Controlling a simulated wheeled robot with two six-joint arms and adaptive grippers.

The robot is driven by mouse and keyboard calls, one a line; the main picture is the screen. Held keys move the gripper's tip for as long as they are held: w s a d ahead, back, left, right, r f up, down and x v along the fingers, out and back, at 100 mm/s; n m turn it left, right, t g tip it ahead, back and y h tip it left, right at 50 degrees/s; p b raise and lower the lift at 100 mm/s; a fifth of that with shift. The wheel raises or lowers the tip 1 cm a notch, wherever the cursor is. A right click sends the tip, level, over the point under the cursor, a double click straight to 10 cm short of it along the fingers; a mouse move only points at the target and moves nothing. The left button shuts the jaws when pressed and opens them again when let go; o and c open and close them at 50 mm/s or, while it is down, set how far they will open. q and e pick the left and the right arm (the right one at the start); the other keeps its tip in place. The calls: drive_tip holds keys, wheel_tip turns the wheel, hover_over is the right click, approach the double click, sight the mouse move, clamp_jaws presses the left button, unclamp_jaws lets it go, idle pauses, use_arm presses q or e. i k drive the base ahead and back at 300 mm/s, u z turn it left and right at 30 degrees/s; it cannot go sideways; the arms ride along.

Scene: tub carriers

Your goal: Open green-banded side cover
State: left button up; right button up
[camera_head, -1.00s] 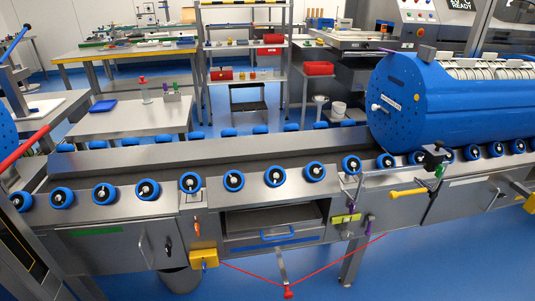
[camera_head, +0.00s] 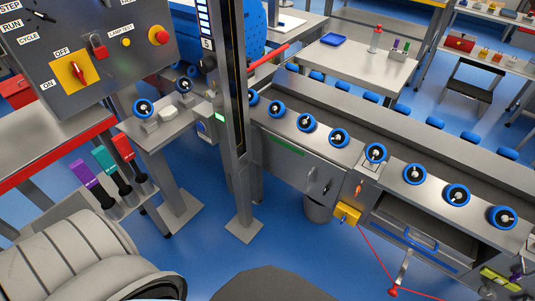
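The green-banded side cover (camera_head: 283,164) is a grey metal panel on the near side of the roller conveyor, a little right of the middle of the view. A green band (camera_head: 287,144) runs along its upper edge. A small dark fitting and a slim handle (camera_head: 326,187) show at its right end. The cover looks shut, lying flat against the conveyor side. Neither of my grippers is in view.
A steel post (camera_head: 237,130) stands just left of the cover. A control panel (camera_head: 95,50) fills the upper left. A yellow box (camera_head: 347,213) with a red cord sits right of the cover. A grey ribbed object (camera_head: 70,262) fills the lower left.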

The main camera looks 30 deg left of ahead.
sight(295, 173)
drive_tip(key=u, duration=0.7)
drive_tip(key=k, duration=0.3)
drive_tip(key=u, duration=0.05)
